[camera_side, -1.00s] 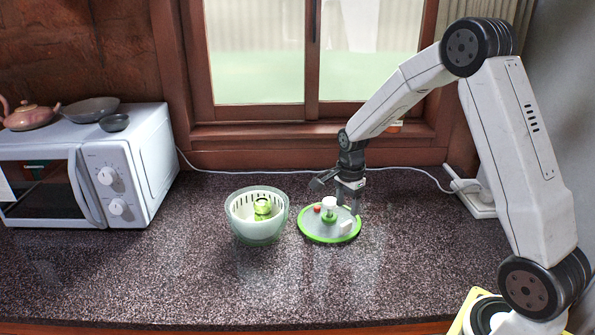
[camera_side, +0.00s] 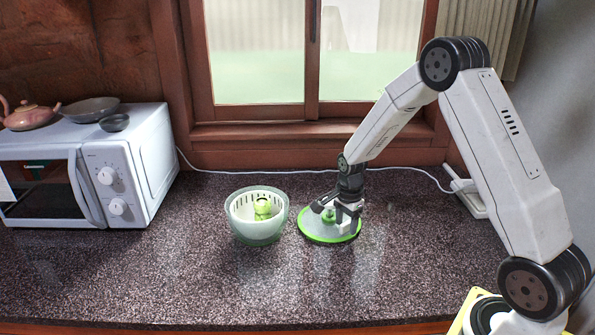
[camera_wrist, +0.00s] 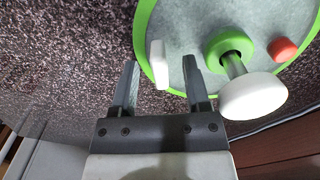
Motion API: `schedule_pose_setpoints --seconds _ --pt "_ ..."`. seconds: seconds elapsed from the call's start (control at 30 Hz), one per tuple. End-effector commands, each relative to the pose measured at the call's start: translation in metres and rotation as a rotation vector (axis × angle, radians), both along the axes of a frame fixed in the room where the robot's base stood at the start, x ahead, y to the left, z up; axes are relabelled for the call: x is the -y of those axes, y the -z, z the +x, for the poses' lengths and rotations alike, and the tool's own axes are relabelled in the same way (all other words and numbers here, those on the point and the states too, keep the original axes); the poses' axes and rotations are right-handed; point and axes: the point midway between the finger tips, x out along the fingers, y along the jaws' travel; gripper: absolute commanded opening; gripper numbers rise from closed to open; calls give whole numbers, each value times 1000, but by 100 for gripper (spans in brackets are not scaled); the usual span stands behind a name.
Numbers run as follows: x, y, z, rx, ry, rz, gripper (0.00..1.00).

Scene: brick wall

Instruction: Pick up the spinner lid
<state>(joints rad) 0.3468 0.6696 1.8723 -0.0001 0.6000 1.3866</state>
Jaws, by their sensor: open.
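The spinner lid (camera_side: 318,234) lies flat on the counter, a grey disc with a green rim. In the wrist view the lid (camera_wrist: 190,30) shows a white round knob (camera_wrist: 252,96) on a green collar, a red button (camera_wrist: 282,49) and a white tab (camera_wrist: 157,62). My gripper (camera_side: 343,222) is low over the lid's right side and hides part of it. In the wrist view my gripper (camera_wrist: 162,80) is open, with the white tab in line with the gap between its fingers and the knob to the right of them. Nothing is held.
The spinner bowl (camera_side: 258,234) with a white basket and a green item inside stands just left of the lid. A microwave (camera_side: 125,175) with dishes on top is at the far left. A white cable runs along the back. The front counter is clear.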

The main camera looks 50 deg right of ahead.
Motion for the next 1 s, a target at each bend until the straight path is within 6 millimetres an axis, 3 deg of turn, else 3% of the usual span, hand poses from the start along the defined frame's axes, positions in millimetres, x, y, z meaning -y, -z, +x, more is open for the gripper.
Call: schedule_pose_setpoints --seconds 0.47,0.6,0.67,1.0 --pt "0 0 0 0 0 0 60" --pt "0 0 0 0 0 0 16" --pt "0 0 0 0 0 0 0" --pt "0 0 0 1 0 0 0"
